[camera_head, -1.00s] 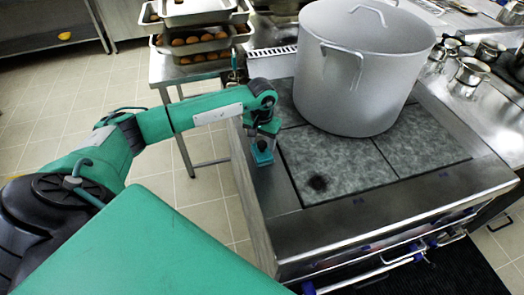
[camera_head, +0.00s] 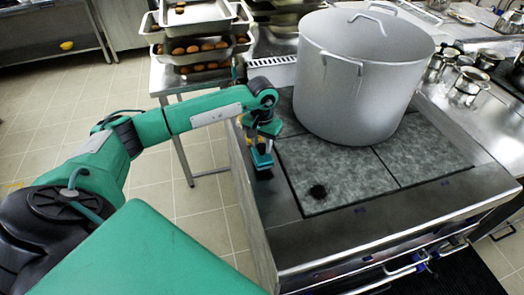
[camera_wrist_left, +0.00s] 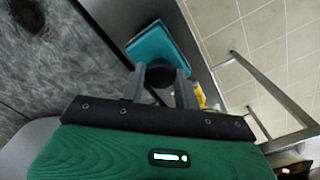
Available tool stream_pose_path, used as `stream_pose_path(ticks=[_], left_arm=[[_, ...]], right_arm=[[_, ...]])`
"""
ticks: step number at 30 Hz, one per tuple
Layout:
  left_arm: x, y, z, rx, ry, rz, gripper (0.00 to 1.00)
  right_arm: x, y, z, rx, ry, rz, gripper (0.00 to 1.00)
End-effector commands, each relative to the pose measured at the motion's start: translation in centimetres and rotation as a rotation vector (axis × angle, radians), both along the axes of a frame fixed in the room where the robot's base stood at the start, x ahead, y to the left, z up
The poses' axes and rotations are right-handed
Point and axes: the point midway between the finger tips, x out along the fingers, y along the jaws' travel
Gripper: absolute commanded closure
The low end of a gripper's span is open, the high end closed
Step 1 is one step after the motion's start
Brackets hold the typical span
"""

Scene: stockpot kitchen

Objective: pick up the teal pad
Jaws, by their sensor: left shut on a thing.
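The teal pad (camera_head: 261,159) is at the left edge strip of the stove, left of the grey hotplates. In the left wrist view the pad (camera_wrist_left: 163,45) is a teal square with a round black grip (camera_wrist_left: 160,75) on it. My left gripper (camera_head: 262,140) is above the pad, with its fingers (camera_wrist_left: 160,80) shut on the black grip. A dark patch shows just under the pad in the head view; I cannot tell for sure how far the pad is off the metal. My right gripper is not in view.
A big lidded stockpot (camera_head: 358,85) stands on the hotplates, right of the gripper. Stacked trays of round brown items (camera_head: 200,45) are on a side table (camera_head: 170,75) behind. Metal pots (camera_head: 468,85) stand at the right.

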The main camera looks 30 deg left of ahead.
Motion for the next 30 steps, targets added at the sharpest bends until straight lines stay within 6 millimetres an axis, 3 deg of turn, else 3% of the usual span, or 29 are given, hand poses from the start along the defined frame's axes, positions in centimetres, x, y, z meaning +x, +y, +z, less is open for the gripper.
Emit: stream_pose_path(ticks=[15,21,30], left_arm=[[0.1,0.0,13.2,-0.001,-0.006,0.001,1.0],[0.1,0.0,16.0,-0.001,-0.003,0.0,1.0],[0.0,0.0,17.1,0.0,0.0,0.001,1.0]], right_arm=[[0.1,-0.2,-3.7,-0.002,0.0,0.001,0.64],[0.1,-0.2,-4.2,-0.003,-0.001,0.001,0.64],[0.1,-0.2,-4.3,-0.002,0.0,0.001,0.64]])
